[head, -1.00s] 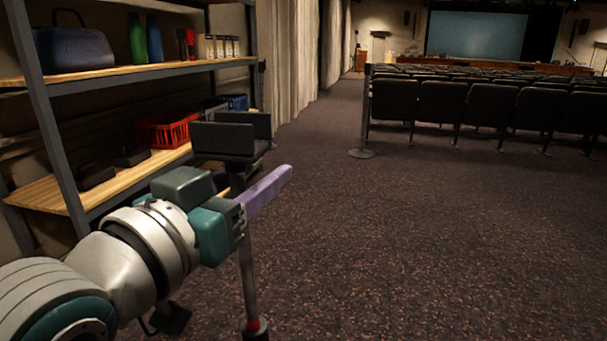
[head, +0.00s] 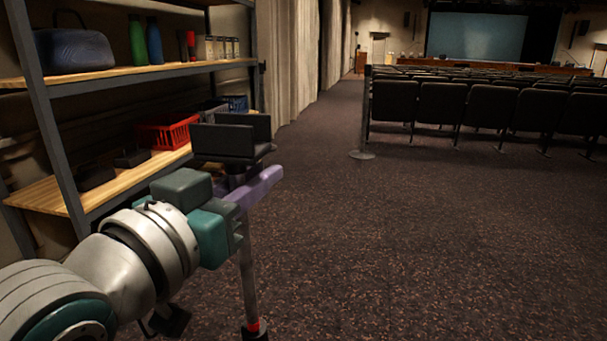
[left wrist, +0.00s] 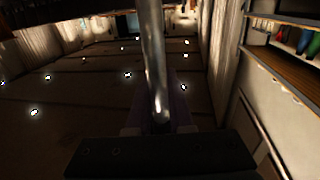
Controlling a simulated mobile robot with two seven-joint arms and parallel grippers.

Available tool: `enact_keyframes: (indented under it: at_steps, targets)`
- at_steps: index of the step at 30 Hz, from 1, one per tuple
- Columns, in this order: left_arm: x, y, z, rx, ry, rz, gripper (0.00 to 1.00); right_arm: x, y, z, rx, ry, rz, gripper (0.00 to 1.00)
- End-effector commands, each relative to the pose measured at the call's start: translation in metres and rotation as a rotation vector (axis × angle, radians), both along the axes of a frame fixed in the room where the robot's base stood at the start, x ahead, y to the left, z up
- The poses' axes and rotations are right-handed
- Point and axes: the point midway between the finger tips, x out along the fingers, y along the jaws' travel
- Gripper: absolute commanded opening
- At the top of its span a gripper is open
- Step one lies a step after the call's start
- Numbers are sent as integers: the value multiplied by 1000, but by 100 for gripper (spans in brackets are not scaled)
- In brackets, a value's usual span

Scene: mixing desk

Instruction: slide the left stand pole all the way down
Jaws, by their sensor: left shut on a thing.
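The left stand (head: 248,285) has a slim metal pole with a black two-panelled holder (head: 232,138) on top. A red band shows low on the pole, above a dark part at the picture's bottom edge. My left gripper (head: 250,187) has purple fingers and is shut on the pole just below the holder. In the left wrist view the shiny pole (left wrist: 155,65) runs down between the purple fingers. The stand's foot is cut off. My right gripper is not in view.
A shelf unit (head: 150,75) with bottles, a blue case and a red basket (head: 168,132) stands at the left, close behind the holder. Rows of dark seats (head: 450,105) and a post (head: 363,130) stand farther off. The carpet to the right is clear.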

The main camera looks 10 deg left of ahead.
Motion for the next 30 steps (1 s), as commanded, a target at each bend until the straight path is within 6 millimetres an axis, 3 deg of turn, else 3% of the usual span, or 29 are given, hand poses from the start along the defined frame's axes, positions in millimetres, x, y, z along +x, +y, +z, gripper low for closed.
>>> enact_keyframes:
  at_steps: [22, 26, 30]
  targets:
    - [0, 0, -3, 0, 1, 0, 0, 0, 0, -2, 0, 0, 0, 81]
    - [0, 0, -30, 1, 6, 0, 0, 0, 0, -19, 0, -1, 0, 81]
    - [0, 0, -75, 2, 10, 0, 0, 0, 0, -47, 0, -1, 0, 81]
